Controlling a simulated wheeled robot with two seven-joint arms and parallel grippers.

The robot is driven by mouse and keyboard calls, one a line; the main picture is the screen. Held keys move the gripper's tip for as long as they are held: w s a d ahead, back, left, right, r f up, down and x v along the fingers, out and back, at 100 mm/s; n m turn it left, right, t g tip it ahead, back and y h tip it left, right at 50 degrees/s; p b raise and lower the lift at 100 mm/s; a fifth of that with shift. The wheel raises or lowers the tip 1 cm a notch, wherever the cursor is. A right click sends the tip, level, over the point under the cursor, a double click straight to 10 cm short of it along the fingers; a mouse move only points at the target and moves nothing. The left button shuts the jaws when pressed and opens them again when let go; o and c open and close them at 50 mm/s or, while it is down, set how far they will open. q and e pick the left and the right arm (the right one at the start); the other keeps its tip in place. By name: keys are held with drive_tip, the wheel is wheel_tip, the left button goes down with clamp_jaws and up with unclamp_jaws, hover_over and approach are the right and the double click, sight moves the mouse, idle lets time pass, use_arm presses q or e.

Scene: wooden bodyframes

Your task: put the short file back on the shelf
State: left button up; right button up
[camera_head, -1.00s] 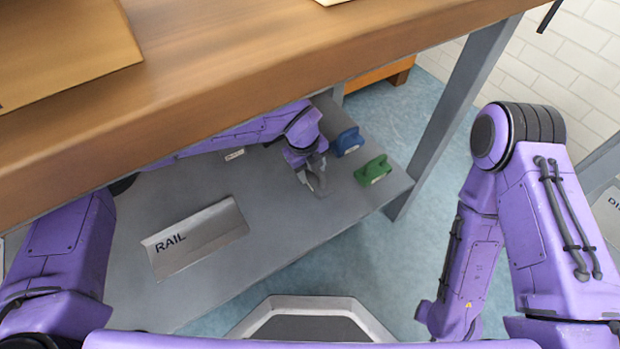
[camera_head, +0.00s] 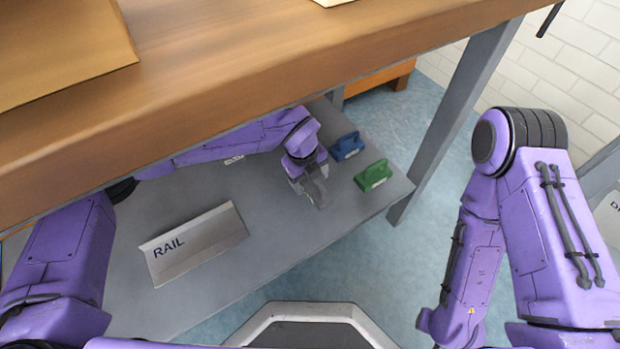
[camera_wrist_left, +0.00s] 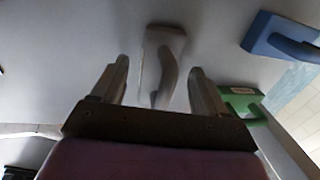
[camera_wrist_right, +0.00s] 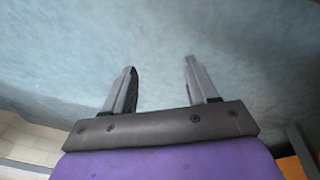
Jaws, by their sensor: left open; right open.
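A grey-brown block with a raised handle, perhaps the short file, (camera_wrist_left: 165,42) shows in the left wrist view on the grey lower shelf (camera_head: 285,232). It lies ahead of and between the fingers of my left gripper (camera_wrist_left: 159,66). The fingers are open; I cannot tell whether they touch it. In the head view my left gripper (camera_head: 314,190) reaches down over the right part of the shelf and largely hides that block. My right gripper (camera_wrist_right: 160,66) is open and empty above the blue floor in the right wrist view.
A blue handled block (camera_head: 347,146) and a green one (camera_head: 373,176) stand right of my left gripper. A plate labelled RAIL (camera_head: 195,243) lies left on the shelf. The wooden tabletop (camera_head: 250,80) overhangs the shelf. A grey leg (camera_head: 455,120) stands at the right.

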sight(305, 188)
use_arm(q)
wheel_tip(305, 188, up, 11)
drive_tip(key=a+p, duration=0.1)
drive_tip(key=p, duration=0.2)
drive_tip(key=shift+s+a+p, duration=0.15)
drive_tip(key=shift+s+p, duration=0.2)
drive_tip(key=shift+s, duration=0.1)
use_arm(e)
drive_tip(key=shift+m+t+h, duration=0.6)
drive_tip(key=shift+m+t, duration=0.3)
drive_tip(key=r, duration=0.1)
drive_tip(key=w+r, duration=0.1)
drive_tip(key=r, duration=0.1)
drive_tip(key=w+r, duration=0.1)
drive_tip(key=shift+d+r, duration=0.25)
drive_tip(key=shift+d, duration=0.1)
use_arm(q)
drive_tip(key=shift+f, duration=0.15)
